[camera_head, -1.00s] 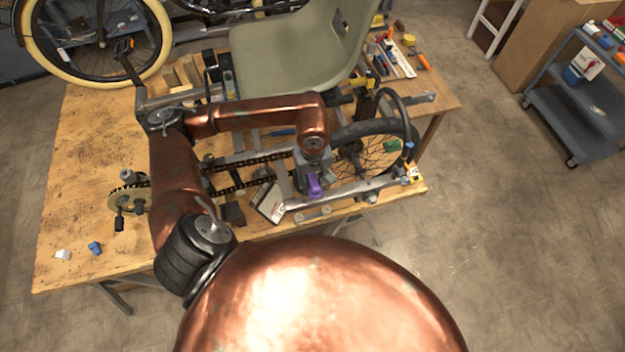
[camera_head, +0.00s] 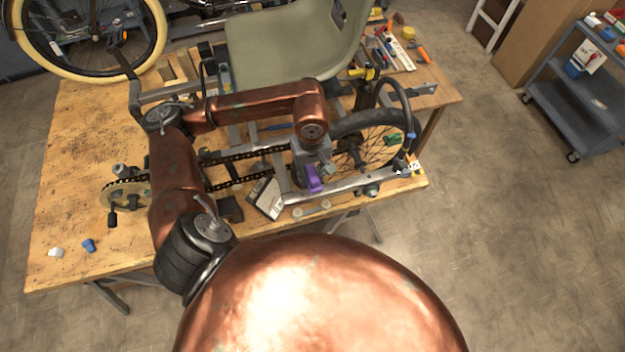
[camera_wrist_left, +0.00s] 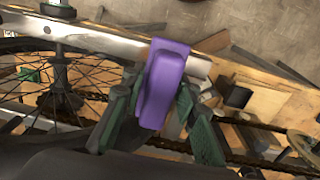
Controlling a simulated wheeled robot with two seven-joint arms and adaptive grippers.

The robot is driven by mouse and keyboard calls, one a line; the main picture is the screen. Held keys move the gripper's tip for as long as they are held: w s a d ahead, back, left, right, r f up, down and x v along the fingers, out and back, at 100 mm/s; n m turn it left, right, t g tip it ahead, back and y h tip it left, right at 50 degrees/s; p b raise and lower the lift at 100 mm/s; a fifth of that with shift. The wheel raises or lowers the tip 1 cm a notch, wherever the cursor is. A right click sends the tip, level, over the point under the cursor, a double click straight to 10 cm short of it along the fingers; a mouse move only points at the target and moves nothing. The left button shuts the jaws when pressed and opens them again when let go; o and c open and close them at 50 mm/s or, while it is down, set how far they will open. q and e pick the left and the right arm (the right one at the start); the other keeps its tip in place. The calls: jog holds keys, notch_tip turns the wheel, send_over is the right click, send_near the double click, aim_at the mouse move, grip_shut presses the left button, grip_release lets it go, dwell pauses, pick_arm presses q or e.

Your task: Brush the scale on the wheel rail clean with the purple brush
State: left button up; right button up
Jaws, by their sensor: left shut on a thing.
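The purple brush (camera_head: 314,178) is in my left gripper (camera_head: 312,168), at the near side of the trike frame. In the left wrist view the brush (camera_wrist_left: 163,85) stands between the two dark green fingers of the gripper (camera_wrist_left: 160,108), which are shut on it. The wheel rail (camera_head: 350,187) is a silver bar along the near side of the spoked wheel (camera_head: 365,145). In the left wrist view the rail (camera_wrist_left: 95,38) runs behind the brush's far end. I cannot tell whether the brush touches it. Scale on the rail is too small to make out. My right gripper is out of view.
The wooden workbench (camera_head: 85,215) carries the trike frame, with a chain (camera_head: 240,156) and a pale green seat (camera_head: 290,50). A white-labelled box (camera_head: 266,197) lies left of the brush. Tools (camera_head: 388,48) lie at the back right. Bare bench shows at the left.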

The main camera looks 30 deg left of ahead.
pick_arm(q)
jog(key=shift+f, duration=0.2)
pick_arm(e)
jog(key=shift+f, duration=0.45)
